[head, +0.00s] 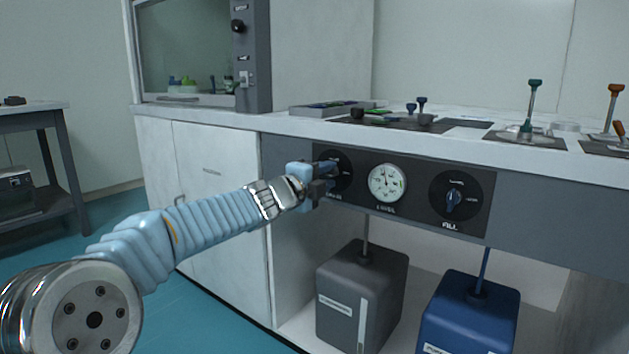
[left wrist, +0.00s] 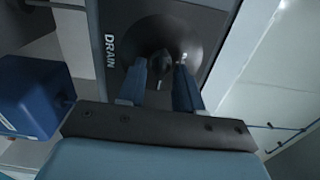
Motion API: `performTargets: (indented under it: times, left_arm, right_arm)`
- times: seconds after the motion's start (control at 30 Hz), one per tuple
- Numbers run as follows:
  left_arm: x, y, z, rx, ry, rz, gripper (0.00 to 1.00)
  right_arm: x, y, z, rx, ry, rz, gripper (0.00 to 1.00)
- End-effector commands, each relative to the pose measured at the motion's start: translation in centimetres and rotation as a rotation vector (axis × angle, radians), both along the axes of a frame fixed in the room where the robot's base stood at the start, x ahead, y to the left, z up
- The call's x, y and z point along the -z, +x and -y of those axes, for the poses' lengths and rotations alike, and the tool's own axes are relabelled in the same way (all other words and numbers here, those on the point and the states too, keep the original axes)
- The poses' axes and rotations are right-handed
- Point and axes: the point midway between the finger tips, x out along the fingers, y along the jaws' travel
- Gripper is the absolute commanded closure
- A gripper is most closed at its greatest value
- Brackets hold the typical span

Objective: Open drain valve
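The drain valve (head: 343,160) is a dark round dial at the left end of the black control panel, mostly hidden behind my left gripper (head: 328,176). In the left wrist view the word DRAIN shows beside its dark knob (left wrist: 160,62). My left gripper (left wrist: 160,68) is at the dial, with its two blue fingers apart, one on each side of the knob. I see a small space between the fingertips and the knob, but contact is hard to tell. The knob's exact turn is unclear. My right gripper is not in view.
A level gauge (head: 387,183) and a second dial with a blue knob (head: 453,199) sit right of the drain valve. A grey tank (head: 345,292) and a blue tank (head: 470,318) stand below. Above, the white tabletop (head: 470,112) carries several tools.

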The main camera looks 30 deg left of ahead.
Motion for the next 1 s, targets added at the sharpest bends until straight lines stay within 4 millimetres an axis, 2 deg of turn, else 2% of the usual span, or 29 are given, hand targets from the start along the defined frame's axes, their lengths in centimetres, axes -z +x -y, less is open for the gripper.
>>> performTargets:
  times: [0.17,0.4,0.53,0.7,1.0]
  left_arm:
    - [-0.3,-3.2,-0.3,-0.002,0.0,0.004,0.66]
    - [-0.4,-9.1,-0.8,-0.002,0.001,0.003,0.66]
    - [-0.3,-11.5,-1.0,-0.002,0.001,0.002,0.66]
    - [-0.2,-13.1,-1.1,-0.001,0.001,0.002,0.66]
    - [0.0,-13.3,-1.1,0.0,0.001,0.001,0.66]
  right_arm:
    - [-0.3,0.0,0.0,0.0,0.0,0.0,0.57]
    - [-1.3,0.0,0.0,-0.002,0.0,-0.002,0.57]
    - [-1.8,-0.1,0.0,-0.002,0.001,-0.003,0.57]
    - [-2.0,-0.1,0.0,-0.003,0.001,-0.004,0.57]
    - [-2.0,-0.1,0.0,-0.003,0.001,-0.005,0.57]
